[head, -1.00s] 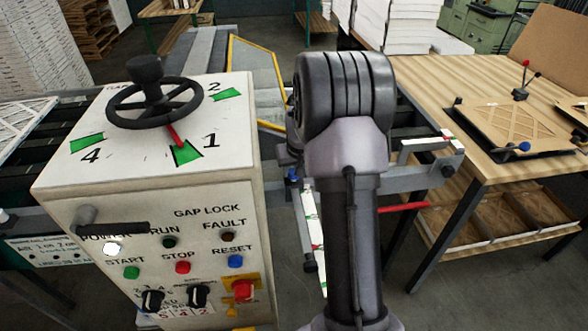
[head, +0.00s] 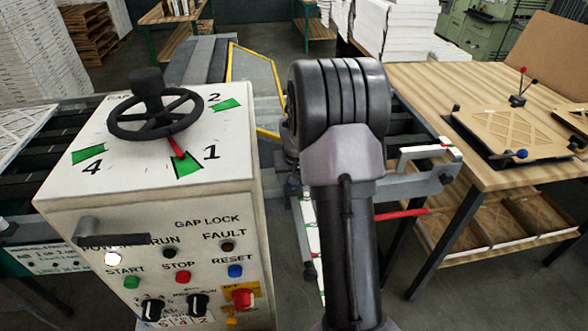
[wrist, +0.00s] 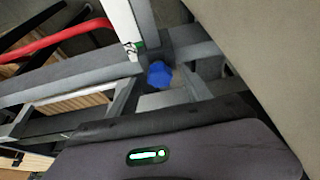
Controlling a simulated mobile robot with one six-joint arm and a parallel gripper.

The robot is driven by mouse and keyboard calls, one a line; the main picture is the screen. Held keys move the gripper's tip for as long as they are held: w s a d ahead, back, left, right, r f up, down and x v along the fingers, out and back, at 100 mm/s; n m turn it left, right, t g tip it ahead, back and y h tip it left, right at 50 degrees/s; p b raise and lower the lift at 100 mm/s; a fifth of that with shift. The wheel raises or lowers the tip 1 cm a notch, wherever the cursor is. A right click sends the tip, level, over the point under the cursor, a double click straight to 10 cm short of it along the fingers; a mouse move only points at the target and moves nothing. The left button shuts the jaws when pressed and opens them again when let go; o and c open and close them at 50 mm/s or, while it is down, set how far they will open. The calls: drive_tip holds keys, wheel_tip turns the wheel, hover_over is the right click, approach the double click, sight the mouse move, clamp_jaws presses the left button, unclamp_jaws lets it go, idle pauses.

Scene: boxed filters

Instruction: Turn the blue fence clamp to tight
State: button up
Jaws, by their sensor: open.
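The blue fence clamp (wrist: 160,74) shows in the wrist view as a small round blue knob. It sits on a grey metal bar, just below the end of a white strip with a scale mark. Its exact turn position cannot be read. My gripper (wrist: 175,125) fills the bottom of the wrist view as a dark body with a green light. The knob lies just beyond its edge, with no contact visible. The jaws are open, but the fingertips do not show. In the head view my arm hides the gripper, and the clamp cannot be made out.
The white control box (head: 160,215) with a black handwheel (head: 155,108) stands left of my arm. A red bar (head: 400,216) sticks out at right, near the wooden table (head: 420,95). In the wrist view a beige surface (wrist: 265,50) closes in at right.

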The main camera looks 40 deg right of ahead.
drive_tip(key=p+v, duration=0.3)
drive_tip(key=v, duration=1.3)
drive_tip(key=shift+s+r+p, duration=0.15)
drive_tip(key=shift+r+p, duration=0.15)
drive_tip(key=shift+r, duration=0.05)
drive_tip(key=shift+a, duration=0.1)
